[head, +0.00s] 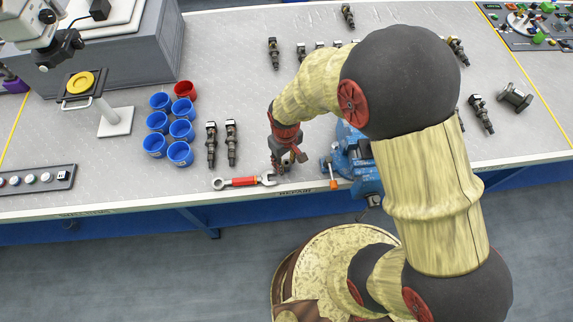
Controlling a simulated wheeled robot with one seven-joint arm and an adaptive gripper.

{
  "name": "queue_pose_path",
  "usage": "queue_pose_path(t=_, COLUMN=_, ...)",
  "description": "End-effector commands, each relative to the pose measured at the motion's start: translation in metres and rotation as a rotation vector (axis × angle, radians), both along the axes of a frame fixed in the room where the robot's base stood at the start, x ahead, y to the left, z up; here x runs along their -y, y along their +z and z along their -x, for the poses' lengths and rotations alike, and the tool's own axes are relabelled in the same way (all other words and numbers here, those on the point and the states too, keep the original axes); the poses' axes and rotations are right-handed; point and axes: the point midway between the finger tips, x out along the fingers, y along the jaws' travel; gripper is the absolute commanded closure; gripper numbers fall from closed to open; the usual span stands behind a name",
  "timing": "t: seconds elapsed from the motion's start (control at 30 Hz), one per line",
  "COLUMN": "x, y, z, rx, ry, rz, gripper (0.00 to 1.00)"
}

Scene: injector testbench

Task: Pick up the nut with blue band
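A dark strip tray (68,184) lies at the left front of the table and holds several small round pale pieces, which may be nuts. They are too small here to tell which one has a blue band. My gripper (284,170) points down over the front part of the table, beside the open jaw of a red-handled wrench (240,182), far to the right of the tray. Its fingers are small and dark, so I cannot tell whether they are open or shut or touch anything.
Blue cups (181,153) and a red cup (185,90) stand between the tray and my gripper. Two injectors (231,143) lie right of the cups. A blue vise (350,155) is close right of my gripper. A stand (116,121) rises behind the tray.

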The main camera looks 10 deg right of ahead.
Motion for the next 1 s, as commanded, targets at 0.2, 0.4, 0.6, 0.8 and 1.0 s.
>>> queue_pose_path(t=0.2, x=-0.0002, y=-0.0034, z=-0.0006, rx=0.001, ry=0.000, rz=0.000, gripper=0.67)
queue_pose_path(t=0.4, x=-0.0001, y=-0.0033, z=-0.0005, rx=0.001, ry=0.000, rz=0.000, gripper=0.76)
queue_pose_path(t=0.6, x=-0.0001, y=-0.0032, z=-0.0005, rx=0.001, ry=0.000, rz=0.000, gripper=0.87)
queue_pose_path(t=0.8, x=-0.0001, y=-0.0031, z=-0.0005, rx=0.001, ry=0.000, rz=0.000, gripper=0.99)
queue_pose_path(t=1.0, x=-0.0002, y=-0.0030, z=-0.0006, rx=0.002, ry=0.000, rz=-0.001, gripper=1.00)
